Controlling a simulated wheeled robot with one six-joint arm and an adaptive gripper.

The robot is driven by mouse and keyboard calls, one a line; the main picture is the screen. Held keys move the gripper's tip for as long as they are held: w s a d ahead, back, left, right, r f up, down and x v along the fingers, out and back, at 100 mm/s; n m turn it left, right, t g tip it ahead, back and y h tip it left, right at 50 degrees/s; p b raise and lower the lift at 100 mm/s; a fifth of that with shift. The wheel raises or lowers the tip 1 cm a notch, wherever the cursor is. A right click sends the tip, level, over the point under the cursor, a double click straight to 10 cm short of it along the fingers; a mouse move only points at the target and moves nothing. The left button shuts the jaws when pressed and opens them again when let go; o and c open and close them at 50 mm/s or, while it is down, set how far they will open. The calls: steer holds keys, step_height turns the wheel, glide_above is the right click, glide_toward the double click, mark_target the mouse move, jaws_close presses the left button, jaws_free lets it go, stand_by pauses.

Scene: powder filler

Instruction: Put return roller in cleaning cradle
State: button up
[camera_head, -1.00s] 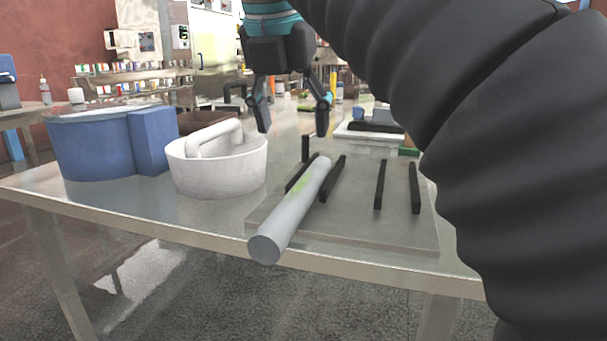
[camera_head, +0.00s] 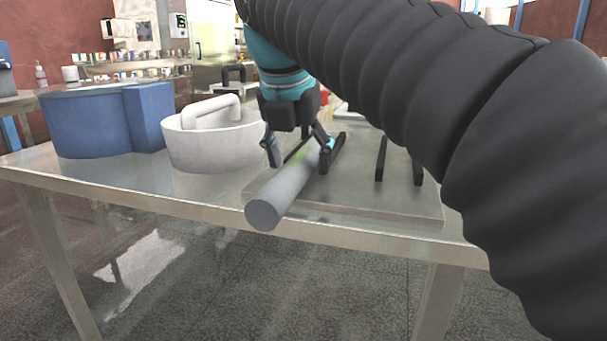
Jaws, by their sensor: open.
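The return roller, a grey cylinder (camera_head: 282,190), lies on a flat grey plate (camera_head: 400,211) between black upright rails, its near end jutting past the plate's front edge. The plate carries a second pair of black rails (camera_head: 381,158) to the right, with nothing between them. I cannot tell from the picture which rails form the cleaning cradle. My gripper (camera_head: 298,165) is open and pointing down, with one finger on each side of the roller's middle. Whether the fingers touch it is unclear. The roller's far part is partly hidden by my gripper.
A white round tub with a looped handle (camera_head: 212,146) stands just left of the plate. A blue container (camera_head: 85,128) stands farther left on the metal table (camera_head: 130,192). My dark arm covers the right side and hides the table behind it.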

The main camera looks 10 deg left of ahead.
mark_target(303, 153)
steer(key=shift+w+f, duration=0.15)
steer(key=shift+f, duration=0.2)
jaws_close()
steer(key=shift+r, duration=0.1)
step_height(303, 153, up, 5)
steer(key=shift+f+p, duration=0.1)
steer(key=shift+p, duration=1)
steer(key=d+r+p, duration=0.1)
steer(key=d+r, duration=0.5)
steer(key=d, duration=0.5)
steer(key=shift+d, duration=0.35)
